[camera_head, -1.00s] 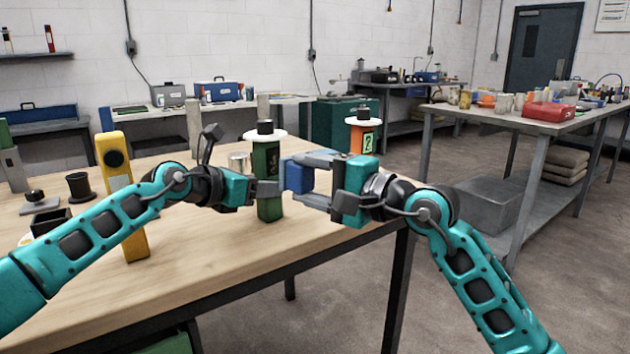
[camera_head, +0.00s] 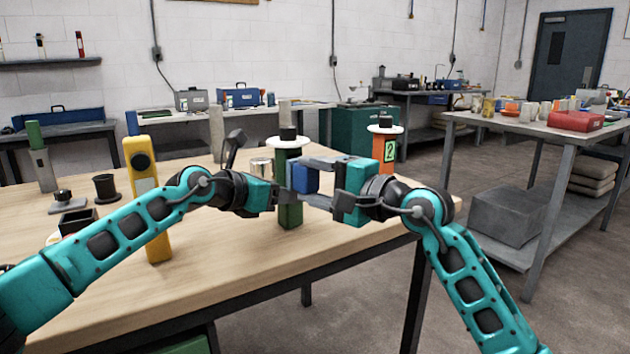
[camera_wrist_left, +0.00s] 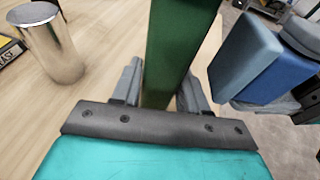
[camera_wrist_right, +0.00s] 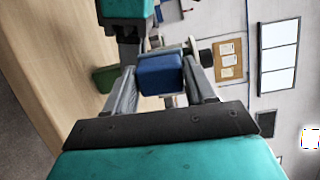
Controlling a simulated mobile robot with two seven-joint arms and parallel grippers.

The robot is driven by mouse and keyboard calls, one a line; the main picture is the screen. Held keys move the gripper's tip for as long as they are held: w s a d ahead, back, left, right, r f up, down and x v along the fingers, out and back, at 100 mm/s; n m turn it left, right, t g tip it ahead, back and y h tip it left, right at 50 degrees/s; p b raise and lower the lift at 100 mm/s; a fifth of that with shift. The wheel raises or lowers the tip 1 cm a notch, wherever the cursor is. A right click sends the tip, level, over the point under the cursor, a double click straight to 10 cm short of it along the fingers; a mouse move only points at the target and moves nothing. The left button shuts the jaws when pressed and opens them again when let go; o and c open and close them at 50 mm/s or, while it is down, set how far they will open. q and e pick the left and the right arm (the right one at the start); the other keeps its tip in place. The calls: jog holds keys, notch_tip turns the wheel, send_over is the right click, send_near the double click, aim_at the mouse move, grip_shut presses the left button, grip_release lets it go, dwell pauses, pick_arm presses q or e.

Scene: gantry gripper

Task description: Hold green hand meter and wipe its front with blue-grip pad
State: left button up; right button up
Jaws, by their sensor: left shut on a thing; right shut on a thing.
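The green hand meter (camera_head: 290,214) stands upright near the table's right edge, its middle hidden by grippers. A white disc and black knob show at its top; I cannot tell whether they belong to it. My left gripper (camera_head: 283,192) is shut on the meter, whose green body (camera_wrist_left: 172,50) fills its jaws in the left wrist view. My right gripper (camera_head: 322,180) is shut on the blue-grip pad (camera_head: 304,178), whose blue block also shows in the right wrist view (camera_wrist_right: 160,75). In the left wrist view the pad's grey face (camera_wrist_left: 245,55) is beside the meter, seemingly slightly apart.
An orange post (camera_head: 384,154) labelled 2 stands behind my right gripper. A yellow device (camera_head: 150,205) stands behind my left forearm. A metal cylinder (camera_wrist_left: 45,45) is near the left gripper. Black pots and a grey holder are at the table's left. The front tabletop is mostly clear.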

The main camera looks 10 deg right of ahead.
jog(key=shift+w+a, duration=0.1)
jog(key=shift+w, duration=0.05)
jog(key=shift+w+d, duration=1.15)
jog(key=shift+d, duration=0.55)
jog(key=shift+s+a, duration=0.3)
jog(key=shift+a, duration=0.35)
jog(key=shift+s+a, duration=0.35)
jog(key=shift+a, duration=0.25)
jog(key=shift+s+a, duration=0.3)
jog(key=shift+a, duration=0.35)
jog(key=shift+s+f, duration=0.1)
jog(key=v, duration=0.8)
jog(key=shift+s, duration=0.65)
jog(key=shift+w+a, duration=0.1)
jog(key=shift+a, duration=0.05)
jog(key=shift+w+d+x, duration=0.1)
jog(key=shift+d+x, duration=0.05)
jog(key=shift+x, duration=1.15)
jog(key=shift+w+d+x, duration=0.15)
jog(key=shift+x, duration=1.15)
jog(key=shift+w+d+x, duration=0.1)
jog(key=shift+d+x, duration=0.05)
jog(key=shift+x, duration=1.15)
